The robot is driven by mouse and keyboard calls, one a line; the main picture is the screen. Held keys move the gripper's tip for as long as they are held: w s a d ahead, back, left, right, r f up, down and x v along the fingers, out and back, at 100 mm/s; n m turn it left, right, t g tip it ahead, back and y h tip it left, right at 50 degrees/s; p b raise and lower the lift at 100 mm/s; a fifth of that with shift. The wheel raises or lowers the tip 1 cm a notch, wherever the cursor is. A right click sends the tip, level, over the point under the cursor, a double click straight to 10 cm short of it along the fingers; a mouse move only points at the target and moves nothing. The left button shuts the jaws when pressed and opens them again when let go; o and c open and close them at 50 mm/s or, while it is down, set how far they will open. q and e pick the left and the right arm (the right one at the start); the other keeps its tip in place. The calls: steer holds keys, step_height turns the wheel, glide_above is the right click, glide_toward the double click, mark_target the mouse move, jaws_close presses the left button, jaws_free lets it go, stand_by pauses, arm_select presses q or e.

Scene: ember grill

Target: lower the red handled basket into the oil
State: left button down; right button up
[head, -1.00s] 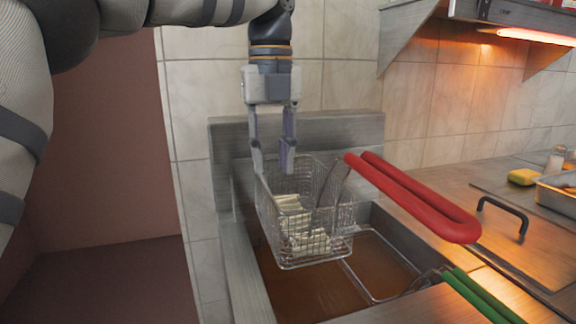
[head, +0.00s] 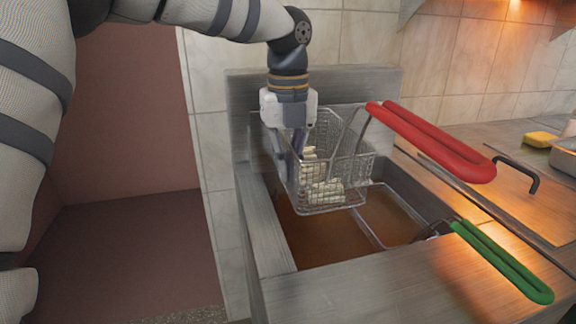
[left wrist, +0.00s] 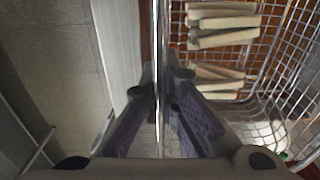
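The red-handled basket (head: 357,168) is a wire fry basket with pale fries (head: 325,190) in it. It sits raised above the brown oil (head: 300,238), and its red handle (head: 435,142) points to the right. My left gripper (head: 291,178) points down at the basket's left rim. In the left wrist view its fingers (left wrist: 160,78) stand close on both sides of the metal rim (left wrist: 160,40) and appear closed on it. The fries also show there (left wrist: 222,22), to the right of the rim. My right gripper is not in view.
A green-handled basket (head: 505,265) lies to the right, its frame over the oil. The steel fryer wall (head: 262,240) borders the vat. A counter with a black handle (head: 522,172), a yellow sponge (head: 541,139) and a tray stands to the right.

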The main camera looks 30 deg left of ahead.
arm_select(q)
steer(key=c, duration=1.7)
jaws_free()
